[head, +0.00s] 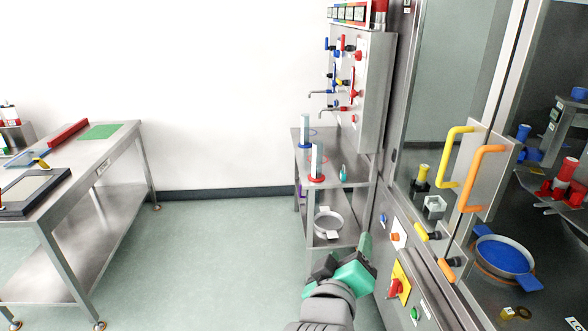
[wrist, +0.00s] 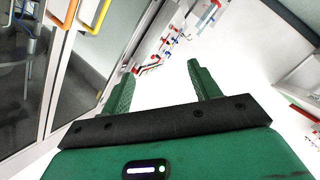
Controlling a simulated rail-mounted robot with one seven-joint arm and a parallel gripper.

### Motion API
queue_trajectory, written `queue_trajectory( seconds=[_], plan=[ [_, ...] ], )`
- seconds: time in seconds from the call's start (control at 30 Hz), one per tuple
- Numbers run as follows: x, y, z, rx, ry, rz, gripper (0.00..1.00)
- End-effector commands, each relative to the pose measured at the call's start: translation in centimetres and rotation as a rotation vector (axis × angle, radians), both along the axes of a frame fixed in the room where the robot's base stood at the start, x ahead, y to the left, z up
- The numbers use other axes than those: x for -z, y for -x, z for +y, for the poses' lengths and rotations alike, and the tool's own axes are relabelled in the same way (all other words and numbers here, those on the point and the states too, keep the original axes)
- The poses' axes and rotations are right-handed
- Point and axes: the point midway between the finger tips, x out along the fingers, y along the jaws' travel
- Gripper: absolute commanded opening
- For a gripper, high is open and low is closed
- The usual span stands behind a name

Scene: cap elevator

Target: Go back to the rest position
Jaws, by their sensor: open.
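My gripper shows in the wrist view (wrist: 160,90) with its two green fingers spread apart and nothing between them. In the head view my green gripper (head: 345,268) is at the lower middle, in front of the steel shelf and left of the machine's lower control panel. Its fingertips are hard to make out there. It seems to be in free air, apart from other things, though its exact distance from the panel cannot be told.
A steel shelf (head: 328,177) bears clear columns and a round pan (head: 328,222). The glazed machine with a yellow handle (head: 452,158) and an orange handle (head: 479,178) stands at right. A steel table (head: 95,165) stands at left. The floor (head: 210,230) between is clear.

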Motion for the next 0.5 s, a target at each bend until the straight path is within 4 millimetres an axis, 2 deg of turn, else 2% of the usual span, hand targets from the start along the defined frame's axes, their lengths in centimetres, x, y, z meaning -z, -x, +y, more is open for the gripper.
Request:
queue_trajectory(
  seconds=[0.03, 0.1, 0.17, 0.2, 0.27, 0.3, 0.37, 0.43, 0.47, 0.5],
  plan=[
    [-4.1, 1.6, 1.8, -0.047, -0.085, -0.126, 0.62],
    [-9.3, 4.3, 4.0, -0.121, -0.215, -0.293, 0.62],
    [-13.3, 7.2, 5.7, -0.193, -0.319, -0.424, 0.62],
    [-15.8, 9.2, 6.7, -0.243, -0.385, -0.503, 0.62],
    [-19.1, 12.5, 8.0, -0.321, -0.478, -0.613, 0.62],
    [-21.1, 14.8, 8.8, -0.374, -0.534, -0.679, 0.62],
    [-23.8, 18.4, 9.9, -0.457, -0.616, -0.772, 0.62],
    [-26.4, 22.8, 11.0, -0.559, -0.708, -0.87, 0.62],
    [-29.8, 22.2, 10.9, -0.55, -0.704, -0.859, 0.62],
    [-32.1, 21.9, 10.8, -0.546, -0.702, -0.853, 0.62]
  ],
)
